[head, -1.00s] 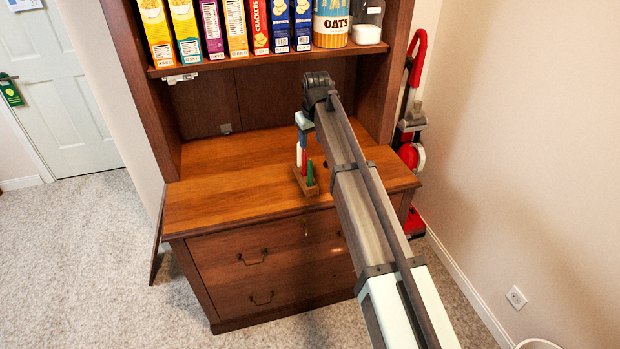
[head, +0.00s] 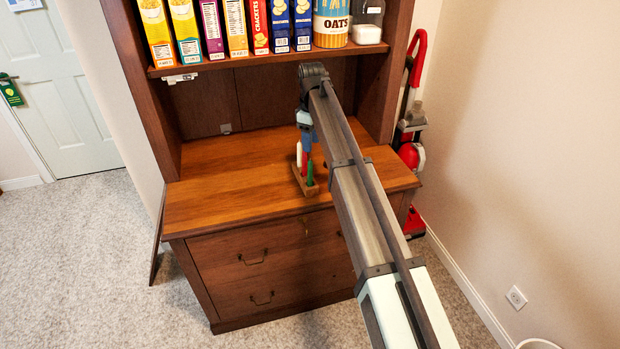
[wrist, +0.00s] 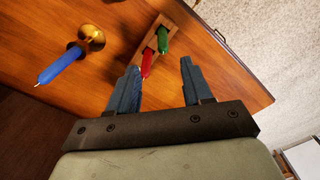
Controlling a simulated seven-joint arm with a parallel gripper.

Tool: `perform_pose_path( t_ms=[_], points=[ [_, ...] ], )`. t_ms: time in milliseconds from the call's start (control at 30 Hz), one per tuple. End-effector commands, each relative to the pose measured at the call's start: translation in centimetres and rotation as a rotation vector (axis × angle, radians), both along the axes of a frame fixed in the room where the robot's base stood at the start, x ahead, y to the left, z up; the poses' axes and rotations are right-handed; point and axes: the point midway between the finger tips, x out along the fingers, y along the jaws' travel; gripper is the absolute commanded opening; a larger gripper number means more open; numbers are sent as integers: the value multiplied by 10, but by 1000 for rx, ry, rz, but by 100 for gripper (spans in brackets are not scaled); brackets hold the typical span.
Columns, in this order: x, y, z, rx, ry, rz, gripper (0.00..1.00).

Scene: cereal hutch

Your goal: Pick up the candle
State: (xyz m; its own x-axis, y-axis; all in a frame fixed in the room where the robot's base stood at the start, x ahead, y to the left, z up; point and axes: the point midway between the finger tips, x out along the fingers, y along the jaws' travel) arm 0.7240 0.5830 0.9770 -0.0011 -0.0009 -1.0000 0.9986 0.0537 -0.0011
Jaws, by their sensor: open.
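In the wrist view a blue candle (wrist: 60,68) stands in a round brass holder (wrist: 92,36) on the wooden desktop, left of my gripper (wrist: 160,69). My gripper is open with nothing between its two blue fingers. Beyond the fingertips is a wooden block (wrist: 150,42) holding a red stick (wrist: 149,62) and a green stick (wrist: 162,40). The left finger's tip overlaps the view beside the red stick; I cannot tell if they touch. In the head view my gripper hangs above the same block (head: 310,191); the blue candle is not visible there, probably behind my arm.
A white stick (head: 299,154) also stands at the block in the head view. Cereal boxes (head: 237,28) and an oats canister (head: 331,24) fill the shelf above. The left desktop (head: 225,195) is clear. A red vacuum (head: 411,155) stands right of the hutch.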

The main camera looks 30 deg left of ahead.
Motion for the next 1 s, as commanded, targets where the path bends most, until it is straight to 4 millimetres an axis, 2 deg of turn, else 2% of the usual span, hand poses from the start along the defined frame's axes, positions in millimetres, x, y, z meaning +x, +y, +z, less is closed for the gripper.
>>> perform_pose_path(
  t_ms=[300,567,900,1000],
  points=[
    [-1,0,-53,0,0,-2,50],
    [-1,0,-67,1,-1,-2,50],
    [-5,1,-107,0,0,-2,50],
    [-5,1,-113,0,0,-2,50]
  ],
)
